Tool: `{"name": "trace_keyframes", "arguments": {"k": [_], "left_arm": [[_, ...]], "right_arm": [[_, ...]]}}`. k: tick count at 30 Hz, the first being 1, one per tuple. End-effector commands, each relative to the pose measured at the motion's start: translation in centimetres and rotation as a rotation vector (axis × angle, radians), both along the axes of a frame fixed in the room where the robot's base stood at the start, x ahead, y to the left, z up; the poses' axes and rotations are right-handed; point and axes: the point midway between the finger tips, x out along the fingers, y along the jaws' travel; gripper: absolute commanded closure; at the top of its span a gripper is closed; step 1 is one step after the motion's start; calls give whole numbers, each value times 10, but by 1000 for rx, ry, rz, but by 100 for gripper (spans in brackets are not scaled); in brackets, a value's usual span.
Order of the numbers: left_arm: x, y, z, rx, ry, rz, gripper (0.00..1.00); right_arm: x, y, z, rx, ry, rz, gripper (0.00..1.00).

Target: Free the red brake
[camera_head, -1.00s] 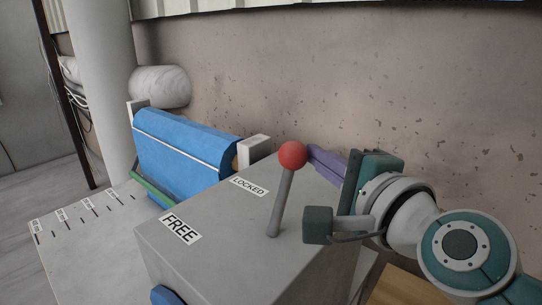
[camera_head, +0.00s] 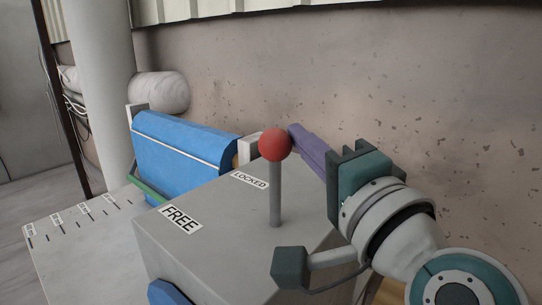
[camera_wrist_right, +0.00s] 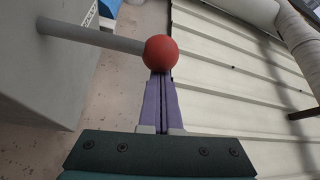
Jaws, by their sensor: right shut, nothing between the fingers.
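The brake lever is a grey rod (camera_head: 275,195) with a red ball knob (camera_head: 275,145), standing on top of a grey box (camera_head: 200,255). The rod is close to upright in the head view. Labels on the box read LOCKED (camera_head: 251,180) and FREE (camera_head: 181,218). My right gripper (camera_head: 293,132) has purple fingers, shut and empty, with the tips at the right side of the red knob. In the right wrist view the shut fingers (camera_wrist_right: 158,78) end right at the red knob (camera_wrist_right: 161,53), apparently touching it. My left gripper is not in view.
A pale surface with marked ticks (camera_head: 85,235) extends at left. A speckled wall (camera_head: 400,80) stands behind. A white column (camera_head: 100,80) rises at back left.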

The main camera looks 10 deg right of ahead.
Motion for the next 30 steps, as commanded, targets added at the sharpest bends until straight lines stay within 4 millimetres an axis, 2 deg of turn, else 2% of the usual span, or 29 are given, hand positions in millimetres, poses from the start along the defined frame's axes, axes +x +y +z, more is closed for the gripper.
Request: {"name": "trace_keyframes", "arguments": {"k": [1,12,21,30], "left_arm": [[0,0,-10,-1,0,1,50],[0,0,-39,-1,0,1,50],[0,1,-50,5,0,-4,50],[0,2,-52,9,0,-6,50]], "right_arm": [[-4,5,-6,-33,-25,3,100],[-26,33,-7,-260,-201,2,100],[-34,44,-8,-353,-274,1,100],[-36,46,-8,-375,-293,0,100]]}}
